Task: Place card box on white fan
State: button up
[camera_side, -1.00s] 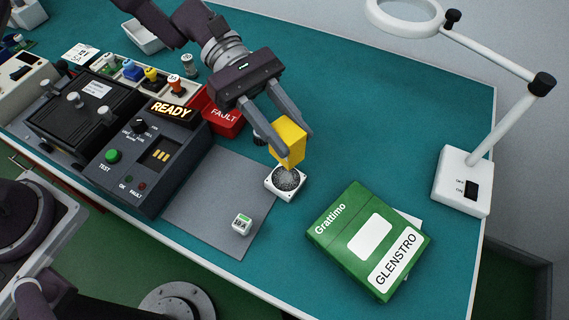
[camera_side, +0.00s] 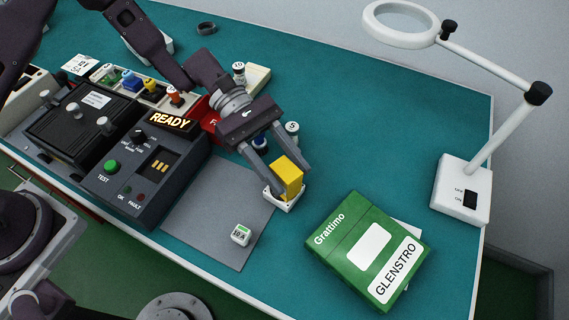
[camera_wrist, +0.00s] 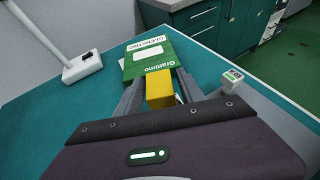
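The box in my gripper's reach is a small yellow box (camera_side: 290,177), which I take for the card box. It stands on the white fan (camera_side: 284,204), a square white frame with a round grille, and hides most of the grille. My gripper (camera_side: 287,176) is low over the fan, with one finger on each side of the yellow box. In the wrist view the yellow box (camera_wrist: 159,88) lies between the fingers (camera_wrist: 160,88), with a narrow gap showing beside it, so the fingers look opened off it.
A large green Grattimo box (camera_side: 368,250) lies right of the fan. A small white-and-green block (camera_side: 241,235) sits on the grey mat (camera_side: 210,205). The tester (camera_side: 145,175) reads READY. A magnifier lamp (camera_side: 462,190) stands far right. Small cylinders (camera_side: 292,130) stand behind my gripper.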

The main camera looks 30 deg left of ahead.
jog(key=shift+o, duration=0.2)
jog(key=shift+r, duration=0.1)
jog(key=r+v, duration=0.1)
jog(key=v, duration=1.1)
jog(key=s+a+r+m+t+y, duration=0.5)
jog(key=s+a+r+m+y, duration=0.1)
jog(key=s, duration=0.4)
jog(key=s+a+r+m+t+y, duration=0.5)
jog(key=s+a+r+m+y, duration=0.1)
jog(key=s+a, duration=0.4)
notch_tip(320, 180, up, 3)
jog(key=shift+f+m+t+y, duration=0.2)
jog(key=shift+m+t+y, duration=0.1)
jog(key=shift+m, duration=0.4)
